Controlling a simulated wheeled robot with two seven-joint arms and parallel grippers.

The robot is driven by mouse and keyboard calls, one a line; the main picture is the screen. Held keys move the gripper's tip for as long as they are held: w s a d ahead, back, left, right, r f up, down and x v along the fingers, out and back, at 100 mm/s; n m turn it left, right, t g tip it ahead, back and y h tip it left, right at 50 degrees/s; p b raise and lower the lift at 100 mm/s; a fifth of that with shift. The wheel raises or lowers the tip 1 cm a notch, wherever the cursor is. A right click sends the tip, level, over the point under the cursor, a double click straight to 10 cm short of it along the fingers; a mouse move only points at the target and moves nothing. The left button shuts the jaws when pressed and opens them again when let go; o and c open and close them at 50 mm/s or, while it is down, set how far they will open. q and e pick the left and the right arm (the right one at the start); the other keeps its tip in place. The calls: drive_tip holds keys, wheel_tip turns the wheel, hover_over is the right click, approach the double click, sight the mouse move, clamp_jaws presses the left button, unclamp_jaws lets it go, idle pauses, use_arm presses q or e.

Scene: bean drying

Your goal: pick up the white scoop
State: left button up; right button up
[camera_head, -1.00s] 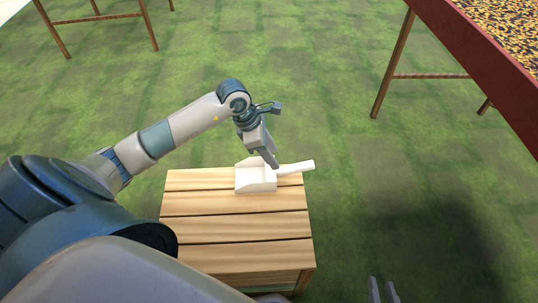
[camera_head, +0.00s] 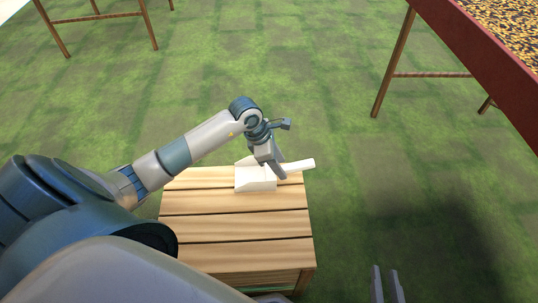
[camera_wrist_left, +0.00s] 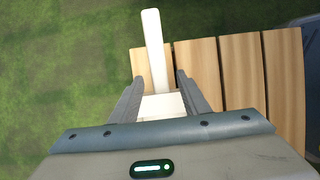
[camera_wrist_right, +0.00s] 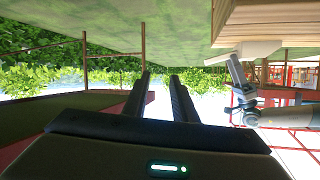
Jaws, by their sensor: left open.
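The white scoop (camera_head: 255,180) lies on the far edge of a wooden crate (camera_head: 235,227), its handle (camera_head: 297,166) pointing right. My left gripper (camera_head: 281,177) is over the scoop where the handle joins the pan, and hides part of it. In the left wrist view the open left fingers (camera_wrist_left: 158,88) stand on either side of the scoop's handle base; the handle (camera_wrist_left: 154,48) runs away between them. I cannot tell if they touch it. My right gripper (camera_head: 386,282) is at the bottom of the head view, apart from the crate. Its fingers (camera_wrist_right: 162,82) are apart and empty.
A red-sided drying bed (camera_head: 478,62) holding dark and yellow beans stands at the upper right on wooden legs. Another wooden-legged stand (camera_head: 100,20) is at the upper left. The green ground between them is clear.

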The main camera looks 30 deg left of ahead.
use_arm(q)
drive_tip(key=shift+x, duration=1.2)
clamp_jaws()
